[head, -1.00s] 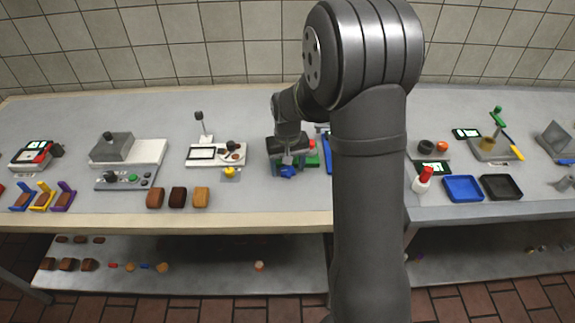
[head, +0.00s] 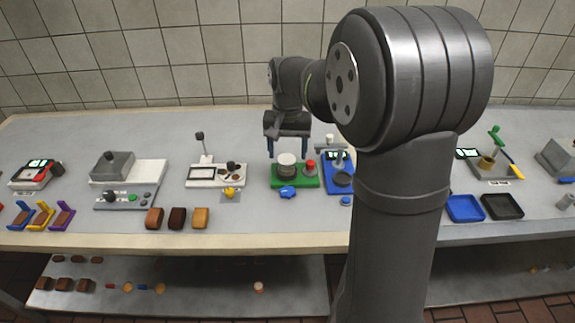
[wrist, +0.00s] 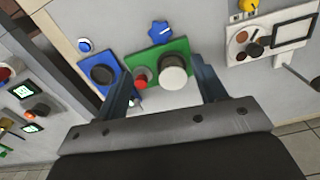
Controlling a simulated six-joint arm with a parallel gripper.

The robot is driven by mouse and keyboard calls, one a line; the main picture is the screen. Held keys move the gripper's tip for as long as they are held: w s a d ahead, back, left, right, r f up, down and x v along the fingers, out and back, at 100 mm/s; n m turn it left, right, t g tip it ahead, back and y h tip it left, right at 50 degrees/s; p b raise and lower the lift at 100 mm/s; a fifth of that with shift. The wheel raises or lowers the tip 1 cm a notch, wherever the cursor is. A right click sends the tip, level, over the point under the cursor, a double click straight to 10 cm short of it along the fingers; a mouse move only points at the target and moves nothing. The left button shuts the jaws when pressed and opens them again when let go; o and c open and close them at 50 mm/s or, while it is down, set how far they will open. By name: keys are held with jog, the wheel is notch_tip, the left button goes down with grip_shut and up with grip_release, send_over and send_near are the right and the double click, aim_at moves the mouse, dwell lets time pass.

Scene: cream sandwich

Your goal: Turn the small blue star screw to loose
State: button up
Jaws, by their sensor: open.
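A blue star-shaped screw (head: 288,192) lies at the front edge of the green base (head: 309,181); it also shows at the top of the wrist view (wrist: 160,33). A smaller blue knob (head: 346,201) sits in front of the blue base beside it and also shows in the wrist view (wrist: 85,45); its outline is too small to tell clearly. My gripper (head: 287,143) is open and empty, raised above and behind the green base. In the wrist view, its fingers (wrist: 163,68) spread either side of the green base, apart from both blue pieces.
The green base carries a white-topped cylinder (head: 287,160) and a red button (head: 310,165). A blue device (head: 338,180) stands close to its right. A white device (head: 217,175) with a yellow star knob (head: 230,193) is to the left. Bare table lies in front.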

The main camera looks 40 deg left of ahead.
jog(key=w+d+r+n+t, duration=0.3)
jog(key=w+d+r, duration=0.7)
jog(key=w+d, duration=0.4)
jog(key=shift+w+d, duration=0.25)
jog(key=shift+d, duration=0.1)
jog(key=shift+a, duration=0.1)
jog(key=m+y, duration=0.3)
send_over(287, 192)
jog(key=s+d, duration=0.5)
jog(key=s, duration=0.1)
notch_tip(287, 192, down, 8)
jog(key=x, duration=1.1)
jog(key=w+x, duration=0.1)
jog(key=x, duration=0.5)
